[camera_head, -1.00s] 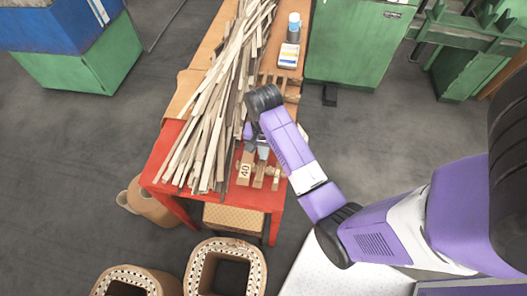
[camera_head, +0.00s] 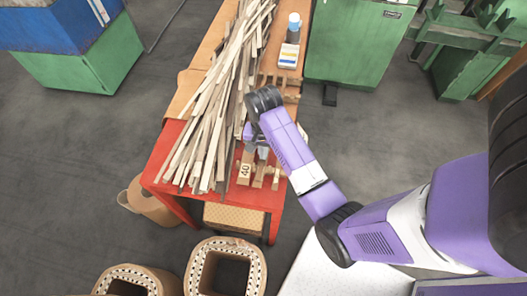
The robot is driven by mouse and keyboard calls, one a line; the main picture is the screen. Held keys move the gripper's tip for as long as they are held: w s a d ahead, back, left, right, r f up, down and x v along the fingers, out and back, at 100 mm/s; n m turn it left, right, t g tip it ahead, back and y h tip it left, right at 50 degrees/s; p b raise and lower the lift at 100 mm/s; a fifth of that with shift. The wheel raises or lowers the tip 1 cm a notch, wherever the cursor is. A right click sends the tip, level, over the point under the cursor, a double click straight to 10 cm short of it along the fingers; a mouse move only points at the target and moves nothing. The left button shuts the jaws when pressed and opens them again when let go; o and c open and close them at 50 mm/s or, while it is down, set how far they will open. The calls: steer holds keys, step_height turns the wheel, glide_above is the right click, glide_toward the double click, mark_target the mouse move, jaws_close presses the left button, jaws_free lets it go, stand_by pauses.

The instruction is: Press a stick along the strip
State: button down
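A heap of long pale wooden sticks (camera_head: 222,95) lies lengthwise along the red and brown table. My gripper (camera_head: 262,150) points down at the right edge of the heap, close above the table, partly hidden by my purple arm. I cannot tell whether its fingers are open or whether it holds a stick. A strip with many pale marks runs round the top rim of the square coil (camera_head: 254,262) at the bottom centre. A second coil (camera_head: 122,273) with a like strip stands to its left, cut off by the frame's bottom edge.
Small wooden blocks, one marked 40 (camera_head: 245,170), lie on the red table end (camera_head: 165,160) by my gripper. A bottle (camera_head: 294,22) and a box (camera_head: 288,56) stand farther back. Green cabinets (camera_head: 355,45) stand behind. Grey floor lies open left of the table.

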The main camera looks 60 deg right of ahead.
steer(key=shift+s+f, duration=0.1)
steer(key=shift+r+p, duration=0.35)
steer(key=shift+r, duration=2.75)
